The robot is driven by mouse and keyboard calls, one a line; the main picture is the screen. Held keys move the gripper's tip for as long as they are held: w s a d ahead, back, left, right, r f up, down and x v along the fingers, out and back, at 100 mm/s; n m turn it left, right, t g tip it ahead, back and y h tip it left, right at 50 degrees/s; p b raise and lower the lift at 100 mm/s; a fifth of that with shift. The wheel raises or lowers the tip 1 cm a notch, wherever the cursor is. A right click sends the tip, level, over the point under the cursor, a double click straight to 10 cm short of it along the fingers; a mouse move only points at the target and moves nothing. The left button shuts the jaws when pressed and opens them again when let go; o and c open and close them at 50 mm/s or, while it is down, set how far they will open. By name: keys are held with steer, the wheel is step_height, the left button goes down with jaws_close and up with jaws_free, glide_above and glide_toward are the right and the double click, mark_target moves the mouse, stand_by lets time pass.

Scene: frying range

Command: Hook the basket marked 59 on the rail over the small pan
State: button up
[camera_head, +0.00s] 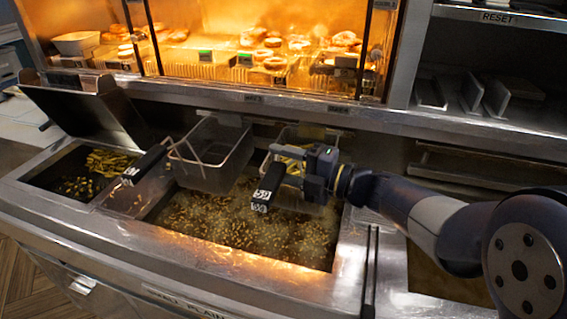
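The basket marked 59 (310,206) is at the right part of the large frying pan (245,232). Its black handle (268,181) points toward the front, with a white 59 on the end. My gripper (284,166) is at the rear of this handle, with a finger on either side of it. Whether the fingers press on it is unclear, and the gripper hides much of the basket. The small pan (72,187), with fries in dark oil, is at the far left. Any rail over it is hard to make out.
A second wire basket (212,158) with a black handle (144,165) hangs over the large pan's left part, between basket 59 and the small pan. A raised dark metal lid (85,108) stands behind the small pan. A lit food display (250,50) is behind.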

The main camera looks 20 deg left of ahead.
steer(key=d+b, duration=0.2)
steer(key=d, duration=0.8)
steer(key=shift+s+d, duration=0.25)
steer(key=shift+d, duration=0.15)
steer(key=shift+a+r, duration=0.1)
steer(key=shift+w+a+p, duration=0.15)
steer(key=shift+a+p, duration=0.3)
steer(key=shift+a, duration=2.5)
